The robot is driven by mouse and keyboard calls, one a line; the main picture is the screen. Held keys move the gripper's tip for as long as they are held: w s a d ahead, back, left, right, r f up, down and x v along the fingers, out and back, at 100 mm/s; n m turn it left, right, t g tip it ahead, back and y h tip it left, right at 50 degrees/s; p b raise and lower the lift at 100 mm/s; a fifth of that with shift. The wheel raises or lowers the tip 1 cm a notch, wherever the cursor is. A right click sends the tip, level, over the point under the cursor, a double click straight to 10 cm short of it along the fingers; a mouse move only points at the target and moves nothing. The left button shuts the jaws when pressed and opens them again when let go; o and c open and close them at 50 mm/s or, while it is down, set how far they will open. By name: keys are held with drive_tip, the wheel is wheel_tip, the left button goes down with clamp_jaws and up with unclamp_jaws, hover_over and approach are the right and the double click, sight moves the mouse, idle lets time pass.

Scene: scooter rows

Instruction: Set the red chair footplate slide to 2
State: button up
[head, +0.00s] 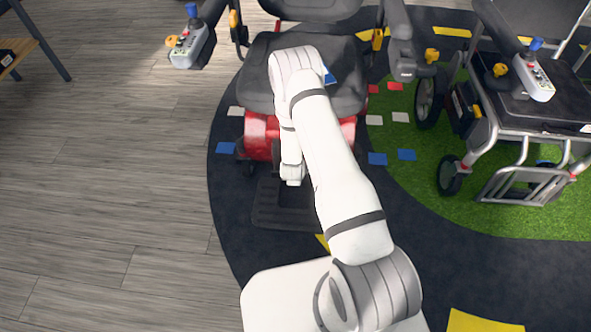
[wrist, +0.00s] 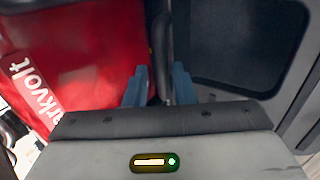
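The red chair (head: 262,130) stands at the top middle of the head view, with a dark seat and red base. Its dark footplate (head: 270,215) lies low in front, partly hidden by my arm. My gripper's fingers are hidden in the head view. In the wrist view, my gripper (wrist: 160,88) has two blue fingertips standing apart, close to the red housing (wrist: 75,60). A narrow dark upright part (wrist: 158,45) shows beyond and between them; I cannot tell whether they touch it. No slide setting or number is readable.
A second wheelchair (head: 545,110) stands on green turf at the right. A dark, grey-edged panel (wrist: 240,45) fills the right of the wrist view. A wooden chair (head: 25,50) is at the far left. The wooden floor (head: 110,190) on the left is clear.

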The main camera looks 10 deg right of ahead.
drive_tip(key=p+v, duration=0.2)
drive_tip(key=v, duration=0.5)
drive_tip(key=shift+s+r+p, duration=0.2)
drive_tip(key=shift+r+p, duration=0.1)
drive_tip(key=shift+p, duration=0.05)
drive_tip(key=shift+r, duration=0.1)
wheel_tip(320, 180, up, 39)
drive_tip(key=s+a+m+g+y+p, duration=0.1)
drive_tip(key=a+m+y+p, duration=0.15)
drive_tip(key=m+p, duration=0.7)
drive_tip(key=s+d+r+m+g+p, duration=0.1)
drive_tip(key=s+r+p, duration=0.4)
drive_tip(key=s+r, duration=0.3)
drive_tip(key=s+d+r+m+g+p, duration=0.1)
drive_tip(key=s+r+p, duration=0.5)
drive_tip(key=r, duration=0.8)
drive_tip(key=s+d+r+m+p, duration=0.1)
drive_tip(key=s+r+m+p, duration=0.2)
drive_tip(key=s+r+p, duration=0.3)
drive_tip(key=s+r, duration=0.3)
drive_tip(key=r, duration=0.2)
drive_tip(key=shift+s+d+g, duration=0.3)
drive_tip(key=shift+s+g, duration=0.05)
drive_tip(key=shift+g, duration=0.05)
